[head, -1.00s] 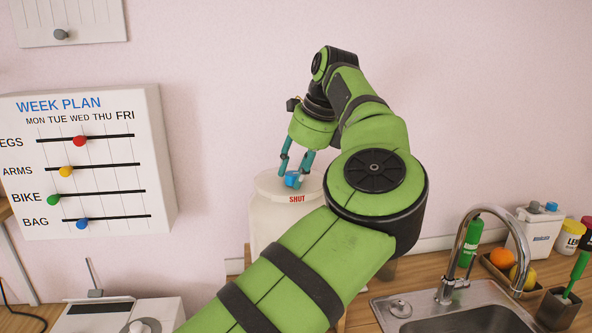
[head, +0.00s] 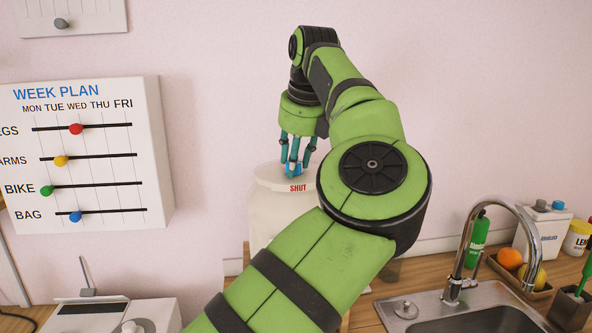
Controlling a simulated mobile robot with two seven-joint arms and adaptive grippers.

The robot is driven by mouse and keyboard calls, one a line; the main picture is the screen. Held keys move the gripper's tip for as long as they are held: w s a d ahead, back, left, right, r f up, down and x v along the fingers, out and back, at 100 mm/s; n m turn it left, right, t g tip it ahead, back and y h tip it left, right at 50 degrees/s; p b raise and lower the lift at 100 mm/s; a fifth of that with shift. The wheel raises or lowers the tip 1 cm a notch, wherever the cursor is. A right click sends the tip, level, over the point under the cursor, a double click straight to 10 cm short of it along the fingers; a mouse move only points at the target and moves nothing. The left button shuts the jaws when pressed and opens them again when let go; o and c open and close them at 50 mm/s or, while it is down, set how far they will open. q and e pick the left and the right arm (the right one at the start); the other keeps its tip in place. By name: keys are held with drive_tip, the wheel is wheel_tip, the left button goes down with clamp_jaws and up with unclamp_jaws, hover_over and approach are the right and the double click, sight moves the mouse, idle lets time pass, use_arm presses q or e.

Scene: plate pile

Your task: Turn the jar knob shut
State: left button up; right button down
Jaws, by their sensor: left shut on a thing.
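A tall cream jar (head: 270,215) stands behind my left arm, with a pale lid marked SHUT in red on its front edge. A small blue knob (head: 291,169) sits on top of the lid. My left gripper (head: 294,166) points down from above with its teal fingers closed around the knob. My green forearm covers the jar's right and lower parts. My right gripper is not in view.
A sink (head: 470,312) with a curved tap (head: 487,215) is at the right. Fruit in a tray (head: 525,285), a green bottle (head: 475,240) and white containers stand behind it. A WEEK PLAN board (head: 85,155) hangs on the left wall. A white device (head: 115,315) is at lower left.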

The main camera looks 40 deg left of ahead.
use_arm(q)
drive_tip(key=m, duration=0.1)
drive_tip(key=m+t+b, duration=0.1)
drive_tip(key=shift+a+r+m, duration=0.1)
drive_tip(key=shift+a+m, duration=0.1)
drive_tip(key=shift+m, duration=0.1)
drive_tip(key=shift+r+m+t+h+b, duration=0.1)
drive_tip(key=shift+m+t+h+b, duration=0.2)
drive_tip(key=shift+m+h+b, duration=0.75)
drive_tip(key=shift+m+y, duration=0.35)
drive_tip(key=shift+m, duration=0.1)
drive_tip(key=o, duration=0.9)
drive_tip(key=shift+o, duration=0.9)
drive_tip(key=shift+w+f, duration=0.2)
drive_tip(key=v, duration=1.2)
